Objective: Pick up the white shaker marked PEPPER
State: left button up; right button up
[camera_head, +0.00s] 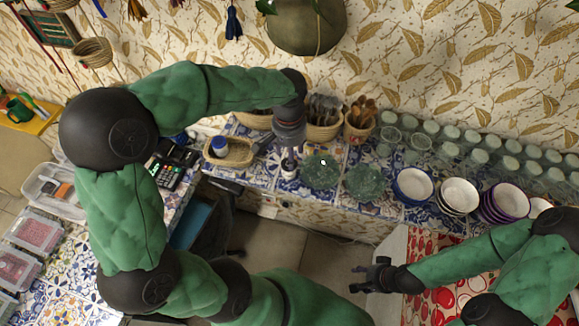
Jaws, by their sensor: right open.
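A small white item (288,165) stands on the tiled counter directly below my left gripper (289,147). It may be the pepper shaker, but no lettering can be read at this size. My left gripper points down just over it, and its fingers are too small and dark to tell whether they are open or touching it. My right gripper (366,278) is open and empty, in the air left of the red-and-white patterned cloth, far from the counter's back row.
A basket (231,154) holding a blue-and-white item is left of my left gripper. Baskets of utensils (323,128) stand behind. Green glass dishes (320,174), stacked bowls (413,186) and rows of glasses (450,134) fill the right. A card terminal (169,175) is at left.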

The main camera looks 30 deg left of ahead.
pick_arm(q)
jog(key=shift+a+f+p, duration=0.1)
jog(key=shift+f+p, duration=0.2)
jog(key=shift+f, duration=2.5)
jog(key=c, duration=1)
